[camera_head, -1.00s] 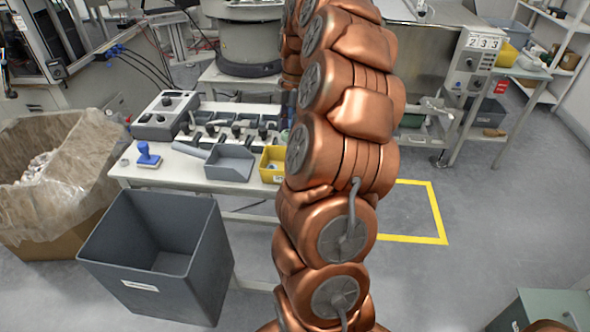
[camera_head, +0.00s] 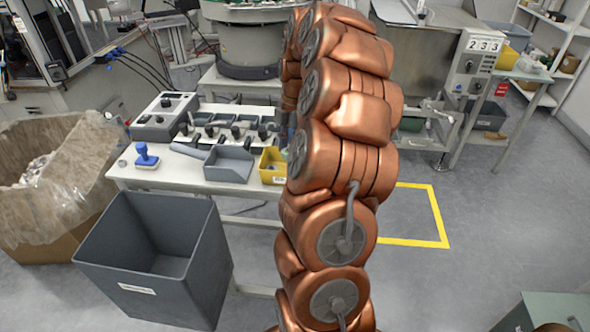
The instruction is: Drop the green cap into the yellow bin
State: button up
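The small yellow bin (camera_head: 278,178) sits on the white workbench, right of an open grey tray. Its right side is hidden behind my copper-coloured arm, and a small bluish-grey item seems to lie in it. My arm rises through the middle of the view and reaches away over the bench. My gripper cannot be made out; the arm blocks the view of its end. I cannot make out the green cap.
The white workbench (camera_head: 190,180) also carries a grey tray (camera_head: 228,165), a blue stamp (camera_head: 146,155) and a control box (camera_head: 164,117). A large grey crate (camera_head: 150,285) and a plastic-lined cardboard box (camera_head: 60,190) stand at left. Floor at right is clear around yellow tape (camera_head: 440,215).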

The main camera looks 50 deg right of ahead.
jog(key=o, duration=0.5)
jog(key=shift+s+d+r, duration=0.1)
jog(key=shift+d+r, duration=0.2)
jog(key=shift+r, duration=1.7)
jog(key=shift+d+r, duration=0.3)
jog(key=shift+r, duration=1.65)
jog(key=shift+s+d+r, duration=0.1)
jog(key=shift+d+r, duration=0.2)
jog(key=shift+r, duration=1.7)
jog(key=s+a+r+m+g+p, duration=0.1)
jog(key=s+a+r+m+p, duration=0.15)
jog(key=a, duration=0.95)
jog(key=s+a+r+m+p, duration=0.1)
jog(key=s+a+m+p, duration=0.15)
jog(key=a, duration=0.95)
jog(key=s+a+f+m+p, duration=0.1)
jog(key=s+a+m, duration=0.2)
jog(key=s, duration=0.3)
jog(key=s+a+f+m+h+p, duration=0.1)
jog(key=s+a+f+m, duration=0.1)
jog(key=s+a+m, duration=0.2)
jog(key=s+a+f+m+g+p, duration=0.1)
jog(key=s+a+f+m, duration=0.1)
jog(key=s, duration=0.6)
jog(key=shift+s+a+f+m+h+p, duration=0.15)
jog(key=shift+a+m+h+p, duration=0.25)
jog(key=shift+a+m, duration=0.5)
